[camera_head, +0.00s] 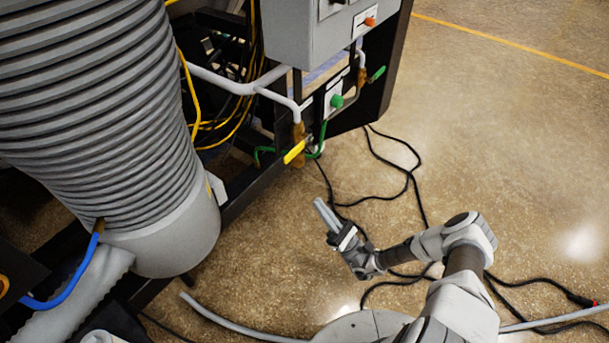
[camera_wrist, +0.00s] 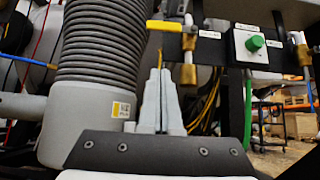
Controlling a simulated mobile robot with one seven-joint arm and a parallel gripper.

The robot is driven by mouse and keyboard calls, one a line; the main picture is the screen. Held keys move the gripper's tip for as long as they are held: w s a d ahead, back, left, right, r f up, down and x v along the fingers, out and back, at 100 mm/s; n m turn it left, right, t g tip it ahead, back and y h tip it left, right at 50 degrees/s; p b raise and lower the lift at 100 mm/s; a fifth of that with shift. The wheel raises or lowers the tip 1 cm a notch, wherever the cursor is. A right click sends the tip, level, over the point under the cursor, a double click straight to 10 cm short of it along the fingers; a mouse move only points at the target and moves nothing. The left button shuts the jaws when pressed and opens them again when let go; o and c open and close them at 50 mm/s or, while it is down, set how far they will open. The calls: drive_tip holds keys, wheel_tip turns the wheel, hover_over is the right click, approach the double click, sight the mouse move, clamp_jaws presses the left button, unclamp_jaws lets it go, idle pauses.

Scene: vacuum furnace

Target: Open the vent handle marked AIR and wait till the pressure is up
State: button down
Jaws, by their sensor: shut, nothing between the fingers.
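A yellow lever handle (camera_head: 294,152) sticks out from a brass valve (camera_head: 299,131) on a white pipe at the rack's lower edge. The yellow handle (camera_wrist: 168,26) also shows at the top of the wrist view, lying level. A green handle (camera_head: 376,73) sits on another brass valve farther right. Small labels (camera_wrist: 208,34) are near the valves, but I cannot read AIR on any of them, nor tell which handle it marks. My gripper (camera_head: 322,212) is shut and empty, above the floor and apart from the handles. Its fingers (camera_wrist: 160,78) point toward the rack. No pressure reading is legible.
A large grey ribbed hose (camera_head: 95,110) stands at left. A grey control box (camera_head: 315,30) with an orange knob (camera_head: 370,22) is above the valves. A green knob (camera_head: 337,101) sits on a white plate. Black cables (camera_head: 400,165) lie on the floor; open floor lies right.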

sight(299, 148)
drive_tip(key=s+d+r+b+x, duration=0.1)
drive_tip(key=r+x, duration=0.1)
drive_tip(key=x, duration=1)
drive_tip(key=shift+r, duration=0.3)
